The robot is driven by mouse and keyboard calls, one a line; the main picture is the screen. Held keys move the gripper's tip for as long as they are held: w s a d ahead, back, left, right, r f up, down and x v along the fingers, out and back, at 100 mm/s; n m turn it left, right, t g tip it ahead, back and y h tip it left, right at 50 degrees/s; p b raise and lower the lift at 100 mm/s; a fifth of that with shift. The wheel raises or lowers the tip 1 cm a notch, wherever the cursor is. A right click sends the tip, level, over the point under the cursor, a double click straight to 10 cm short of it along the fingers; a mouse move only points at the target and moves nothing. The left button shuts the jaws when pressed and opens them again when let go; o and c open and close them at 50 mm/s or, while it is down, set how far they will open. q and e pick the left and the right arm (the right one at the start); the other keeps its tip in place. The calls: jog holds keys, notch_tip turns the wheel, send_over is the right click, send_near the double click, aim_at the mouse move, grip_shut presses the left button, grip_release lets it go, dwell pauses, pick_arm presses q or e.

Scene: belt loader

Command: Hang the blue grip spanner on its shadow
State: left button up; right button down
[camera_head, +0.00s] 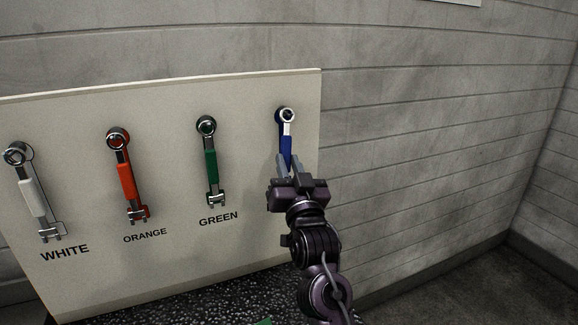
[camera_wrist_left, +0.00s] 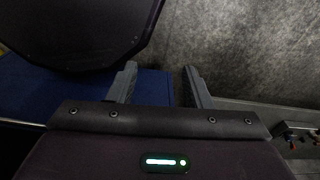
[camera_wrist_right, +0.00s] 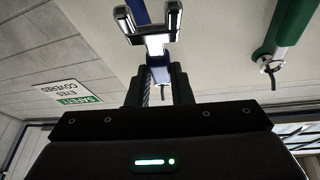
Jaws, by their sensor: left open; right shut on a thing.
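The blue grip spanner (camera_head: 285,146) is upright at the right end of the pale board, its ring end up. My right gripper (camera_head: 288,163) is shut on its blue grip from below. In the right wrist view, the spanner's silver forked end (camera_wrist_right: 152,38) stands above my right fingertips (camera_wrist_right: 158,78). A blue strip (camera_wrist_right: 138,10) shows behind the fork; I cannot tell whether it is the shadow. The ring is at the height of the other hung rings, but I cannot tell whether it is around its peg. My left gripper (camera_wrist_left: 160,80) is open and empty.
The board (camera_head: 262,90) holds hung white (camera_head: 33,197), orange (camera_head: 126,180) and green (camera_head: 211,164) spanners to the left. Bare block wall (camera_head: 430,140) lies right of it. A dark speckled surface (camera_head: 190,302) is below. A safety sign (camera_wrist_right: 66,94) shows in the right wrist view.

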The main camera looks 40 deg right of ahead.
jog(key=c, duration=1.2)
grip_release()
jog(key=b+v, duration=0.3)
jog(key=v, duration=0.5)
